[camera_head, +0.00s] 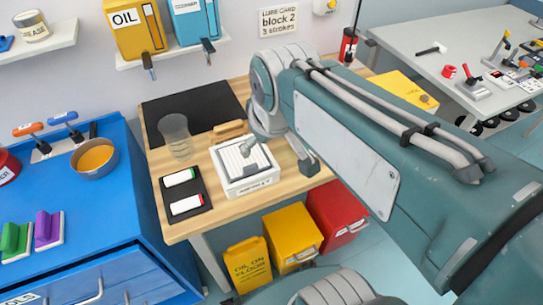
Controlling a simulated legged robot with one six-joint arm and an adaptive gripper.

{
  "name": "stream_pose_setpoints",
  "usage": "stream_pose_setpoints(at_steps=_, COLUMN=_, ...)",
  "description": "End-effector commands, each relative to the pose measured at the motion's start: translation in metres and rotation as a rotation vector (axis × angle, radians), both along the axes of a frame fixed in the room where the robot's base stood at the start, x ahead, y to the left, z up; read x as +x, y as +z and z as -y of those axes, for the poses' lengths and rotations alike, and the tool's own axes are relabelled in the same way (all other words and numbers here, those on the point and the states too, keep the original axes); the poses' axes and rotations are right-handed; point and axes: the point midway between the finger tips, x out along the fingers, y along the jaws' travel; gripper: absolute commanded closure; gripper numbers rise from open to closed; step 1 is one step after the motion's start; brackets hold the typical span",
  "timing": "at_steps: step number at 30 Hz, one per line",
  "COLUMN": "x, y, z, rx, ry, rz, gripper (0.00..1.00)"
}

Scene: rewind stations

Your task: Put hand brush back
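A tan, wooden-looking piece (229,129) lies on the wooden bench behind the white slatted box; it may be the hand brush, but it is too small to be sure. Green (14,240) and purple (48,228) handled tools with pale bases stand on the blue cabinet at the left; they also look brush-like. My arm reaches in from the right, over the bench. My gripper (280,148) is near the right side of the white box (245,180), largely merged with or hidden by my own arm. Its fingers and any held thing cannot be made out.
The bench (215,220) also carries a clear beaker (175,137), a black mat (190,103) and a black tray (187,212) with two white markers. A metal bowl (95,158) stands on the blue cabinet (110,215). Yellow and red bins (292,236) stand below the bench.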

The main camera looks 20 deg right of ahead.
Motion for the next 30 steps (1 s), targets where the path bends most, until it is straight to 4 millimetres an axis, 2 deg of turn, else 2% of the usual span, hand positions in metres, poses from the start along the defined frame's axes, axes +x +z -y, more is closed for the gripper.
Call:
stream_pose_setpoints(at_steps=1, x=-0.011, y=-0.002, z=0.000, rx=0.016, ry=-0.039, rz=0.018, gripper=0.00)
stream_pose_setpoints(at_steps=6, x=-0.041, y=-0.012, z=0.000, rx=0.081, ry=-0.174, rz=0.064, gripper=0.00)
stream_pose_setpoints(at_steps=10, x=-0.054, y=-0.019, z=0.000, rx=0.115, ry=-0.241, rz=0.085, gripper=0.00)
stream_pose_setpoints(at_steps=30, x=-0.058, y=-0.021, z=0.000, rx=0.128, ry=-0.267, rz=0.092, gripper=0.00)
